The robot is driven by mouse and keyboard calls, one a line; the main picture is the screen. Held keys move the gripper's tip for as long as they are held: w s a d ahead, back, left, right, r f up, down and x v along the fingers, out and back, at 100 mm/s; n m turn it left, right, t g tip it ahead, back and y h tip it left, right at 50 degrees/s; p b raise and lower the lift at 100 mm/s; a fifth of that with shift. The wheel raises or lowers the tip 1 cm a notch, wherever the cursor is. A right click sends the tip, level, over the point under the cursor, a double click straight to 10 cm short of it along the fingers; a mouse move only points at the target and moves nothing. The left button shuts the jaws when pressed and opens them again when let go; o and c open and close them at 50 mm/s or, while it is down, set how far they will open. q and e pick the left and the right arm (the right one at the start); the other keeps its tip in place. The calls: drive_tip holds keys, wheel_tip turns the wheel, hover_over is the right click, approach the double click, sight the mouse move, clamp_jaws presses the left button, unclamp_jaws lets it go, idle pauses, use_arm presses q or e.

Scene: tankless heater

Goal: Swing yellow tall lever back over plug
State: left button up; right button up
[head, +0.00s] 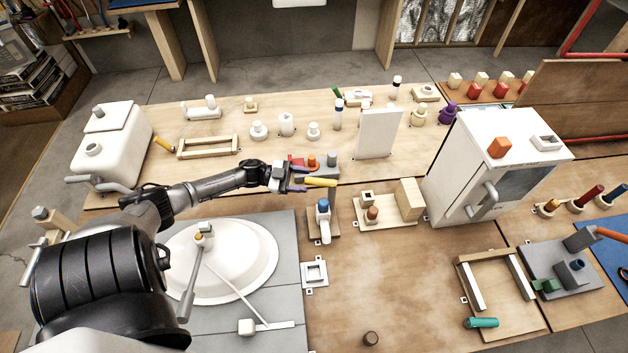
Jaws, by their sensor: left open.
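A yellow lever handle (321,182) points to the right, beside a grey block fixture (322,174) on the wooden table. An orange knob (311,160) and a grey post (331,159) stand on that fixture. I cannot tell which of them is the plug. My left gripper (304,179) is open, its fingertips at the left end of the yellow handle. One finger is on the far side of the handle and one on the near side; contact is unclear. My right gripper is not in view.
A blue-topped lever fixture (323,207) stands just in front, and a white upright panel (379,134) behind to the right. A white heater box (480,165) stands farther right. A white round basin (250,262) lies below my left arm.

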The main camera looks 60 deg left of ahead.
sight(314, 182)
use_arm(q)
drive_tip(key=shift+x, duration=2.05)
clamp_jaws()
